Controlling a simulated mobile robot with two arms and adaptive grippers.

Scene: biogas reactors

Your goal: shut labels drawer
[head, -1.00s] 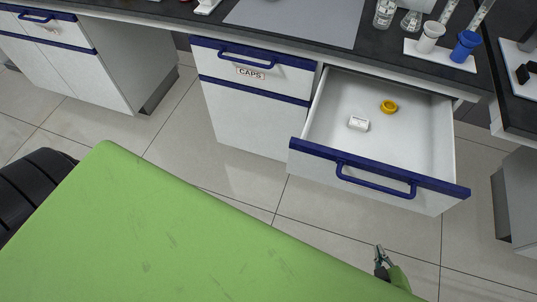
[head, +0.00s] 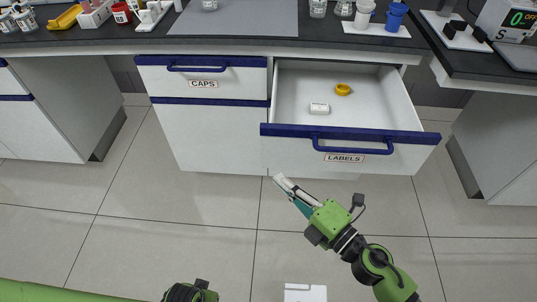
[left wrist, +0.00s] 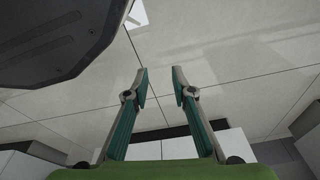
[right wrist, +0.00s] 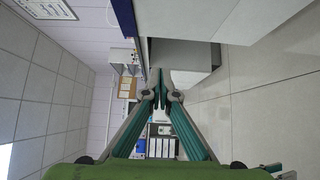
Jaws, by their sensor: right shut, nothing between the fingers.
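The labels drawer (head: 290,148) is pulled out, with a blue top edge, a blue bar handle (head: 352,150) and a LABELS plate (head: 344,158) on its front. Inside lie a small white roll-like item (head: 319,108) and a yellow ring (head: 343,89). My right gripper (head: 281,180) is shut and empty; in the head view it appears just below the left part of the drawer front, and I cannot tell whether it touches. Its closed fingertips show in the right wrist view (right wrist: 161,92). My left gripper (left wrist: 161,85) is open and empty over the floor.
The CAPS drawer (head: 205,78) to the left is closed. The dark countertop (head: 330,44) above holds containers, including white and blue cups on a white tray (head: 372,30). A side bench (head: 480,60) stands at right.

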